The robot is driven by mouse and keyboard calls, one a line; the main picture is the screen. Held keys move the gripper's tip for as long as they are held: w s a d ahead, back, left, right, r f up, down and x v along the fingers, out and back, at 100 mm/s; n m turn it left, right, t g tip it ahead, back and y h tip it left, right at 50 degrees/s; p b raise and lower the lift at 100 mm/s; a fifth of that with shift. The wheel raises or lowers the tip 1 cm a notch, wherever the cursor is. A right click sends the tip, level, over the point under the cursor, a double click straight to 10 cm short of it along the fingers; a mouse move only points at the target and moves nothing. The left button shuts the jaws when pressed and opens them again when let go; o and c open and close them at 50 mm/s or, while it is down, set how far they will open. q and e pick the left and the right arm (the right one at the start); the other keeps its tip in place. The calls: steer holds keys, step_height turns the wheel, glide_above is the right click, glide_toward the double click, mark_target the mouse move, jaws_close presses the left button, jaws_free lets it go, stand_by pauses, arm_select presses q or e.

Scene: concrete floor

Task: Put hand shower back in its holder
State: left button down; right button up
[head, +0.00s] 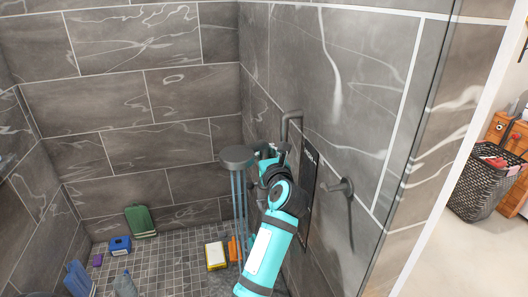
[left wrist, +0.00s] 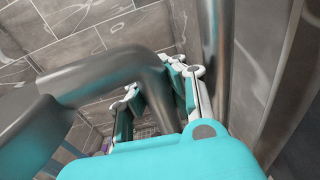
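The hand shower (head: 237,156) has a grey round head that faces down, with blue water streams falling from it. It is away from the wall, just left of my left gripper (head: 268,160). In the left wrist view its grey bent handle (left wrist: 115,75) runs down between the white-edged teal fingers (left wrist: 160,95), which appear shut on it. The contact itself is partly hidden. A grey bent pipe (head: 290,118) comes out of the wall just above the gripper; its lower end is hidden. A vertical metal pipe (left wrist: 214,50) shows close by in the wrist view. My right gripper is not in view.
A dark panel (head: 309,185) and a grey knob-like fitting (head: 341,187) are on the right wall. A green item (head: 140,221), a blue box (head: 120,246), a yellow-white box (head: 215,256) and bottles stand on the tiled floor. A basket (head: 485,185) is outside, right.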

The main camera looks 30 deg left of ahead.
arm_select(q)
steer(key=c, duration=2)
jaws_free()
steer(key=shift+f, duration=0.1)
steer(key=shift+c, duration=0.2)
steer(key=o, duration=0.7)
steer(key=shift+s, duration=0.1)
